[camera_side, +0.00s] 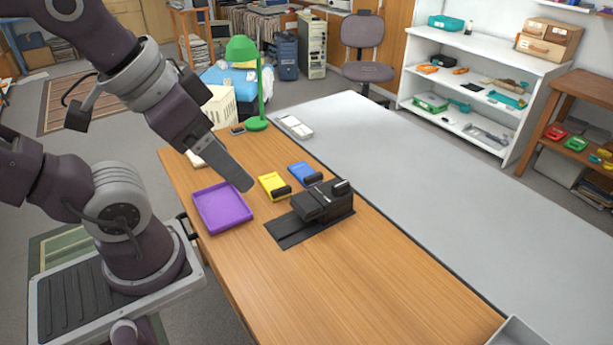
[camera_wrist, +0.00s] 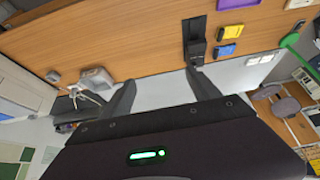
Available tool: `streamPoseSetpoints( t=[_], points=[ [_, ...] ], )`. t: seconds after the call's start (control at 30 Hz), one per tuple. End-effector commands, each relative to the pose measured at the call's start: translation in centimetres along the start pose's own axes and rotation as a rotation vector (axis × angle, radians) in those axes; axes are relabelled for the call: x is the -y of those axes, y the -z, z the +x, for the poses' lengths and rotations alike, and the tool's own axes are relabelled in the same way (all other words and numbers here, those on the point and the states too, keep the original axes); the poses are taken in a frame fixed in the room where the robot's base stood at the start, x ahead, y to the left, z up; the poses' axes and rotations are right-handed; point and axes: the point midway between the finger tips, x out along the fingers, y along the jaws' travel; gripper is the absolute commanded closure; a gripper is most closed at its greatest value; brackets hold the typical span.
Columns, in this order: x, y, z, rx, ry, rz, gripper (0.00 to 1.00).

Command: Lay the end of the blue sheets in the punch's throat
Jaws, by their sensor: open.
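The blue sheets (camera_side: 301,172) lie as a small pile on the wooden table, with a black block at their near right end. They also show in the wrist view (camera_wrist: 223,51). The black punch (camera_side: 322,203) stands on a flat dark base just in front of them; in the wrist view the punch (camera_wrist: 194,48) is beside the blue pile, apart from it. I cannot make out its throat. My gripper (camera_side: 242,182) is in the air above the table, left of the piles. In the wrist view my gripper (camera_wrist: 163,84) has its fingers wide apart with nothing between them.
Yellow sheets (camera_side: 271,184) with a similar black block lie left of the blue ones. A purple tray (camera_side: 223,208) is at the table's left edge. A green lamp (camera_side: 255,122) stands at the back. The table's front right is clear up to a grey bin (camera_side: 517,331).

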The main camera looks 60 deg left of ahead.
Motion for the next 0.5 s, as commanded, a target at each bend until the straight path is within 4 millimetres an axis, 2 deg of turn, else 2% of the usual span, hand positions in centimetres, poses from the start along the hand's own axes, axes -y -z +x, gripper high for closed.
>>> streamPoseSetpoints(
  t=[0.03, 0.07, 0.37, 0.43, 0.5],
  points=[
    [0.0, 0.0, 0.0, 0.0, 0.0, 0.0, 0.17],
    [0.0, 0.0, 0.0, 0.0, 0.0, 0.0, 0.13],
    [0.0, 0.2, 0.0, 0.003, -0.003, -0.008, 0.13],
    [-0.1, 1.5, 0.2, 0.025, -0.024, -0.061, 0.13],
    [0.1, 4.3, 0.9, 0.069, -0.06, -0.177, 0.13]
  ],
)
